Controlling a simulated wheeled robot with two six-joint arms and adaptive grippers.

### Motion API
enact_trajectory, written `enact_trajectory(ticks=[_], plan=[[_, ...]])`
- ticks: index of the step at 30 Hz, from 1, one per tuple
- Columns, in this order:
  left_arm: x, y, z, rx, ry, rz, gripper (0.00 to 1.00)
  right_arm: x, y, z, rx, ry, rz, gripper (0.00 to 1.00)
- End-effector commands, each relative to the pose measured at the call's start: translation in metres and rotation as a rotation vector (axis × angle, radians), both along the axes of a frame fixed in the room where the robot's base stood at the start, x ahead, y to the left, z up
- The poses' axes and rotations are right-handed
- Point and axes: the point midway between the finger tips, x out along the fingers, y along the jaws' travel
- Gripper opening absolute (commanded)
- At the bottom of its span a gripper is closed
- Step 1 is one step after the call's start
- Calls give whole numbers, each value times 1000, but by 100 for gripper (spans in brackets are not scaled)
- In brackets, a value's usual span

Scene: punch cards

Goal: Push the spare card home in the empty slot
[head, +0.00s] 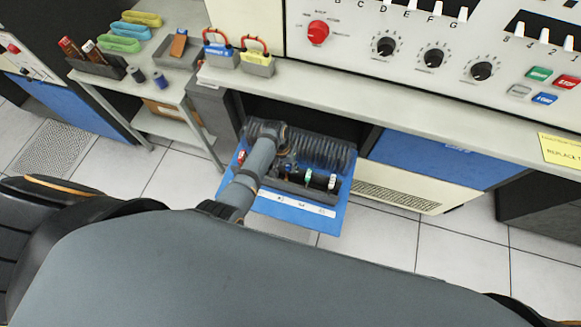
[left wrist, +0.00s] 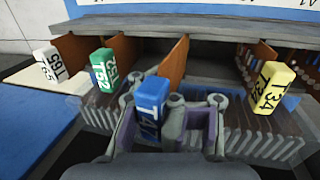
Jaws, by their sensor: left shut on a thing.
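My left gripper (left wrist: 174,112) is shut on the blue-tabbed card (left wrist: 152,98) in the left wrist view. A brown board (left wrist: 174,62) rises behind the blue tab, in line with it. How deep the card sits in the rack cannot be told. A green-tabbed card (left wrist: 103,72) and a white-tabbed card (left wrist: 47,65) stand to its left. A yellow-tabbed card (left wrist: 271,88) stands to its right. In the head view my left gripper (head: 287,164) is over the rack in the pulled-out blue drawer, and my arm hides part of it. My right gripper is out of view.
The ribbed dark card rack (head: 325,153) lies in the blue drawer (head: 318,220) under the console shelf (head: 370,100). A side table (head: 185,85) with trays and spools stands at the left. Tiled floor is clear in front.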

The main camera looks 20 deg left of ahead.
Motion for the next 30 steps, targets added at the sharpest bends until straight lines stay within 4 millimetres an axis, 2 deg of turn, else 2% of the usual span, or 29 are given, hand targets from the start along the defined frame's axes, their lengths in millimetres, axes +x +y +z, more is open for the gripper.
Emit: enact_trajectory(ticks=[11, 12, 22, 23, 30], plan=[[-1, 0, -6, 0, 2, 0, 0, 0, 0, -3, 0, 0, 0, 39], [-1, 0, -6, 0, 2, 0, 15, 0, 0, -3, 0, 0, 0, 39], [-1, 0, -5, -1, 1, 0, 60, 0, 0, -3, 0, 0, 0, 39], [-1, 0, -5, -1, 1, 0, 63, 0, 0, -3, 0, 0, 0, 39], [0, 0, -5, -1, 1, 0, 63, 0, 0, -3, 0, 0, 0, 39]])
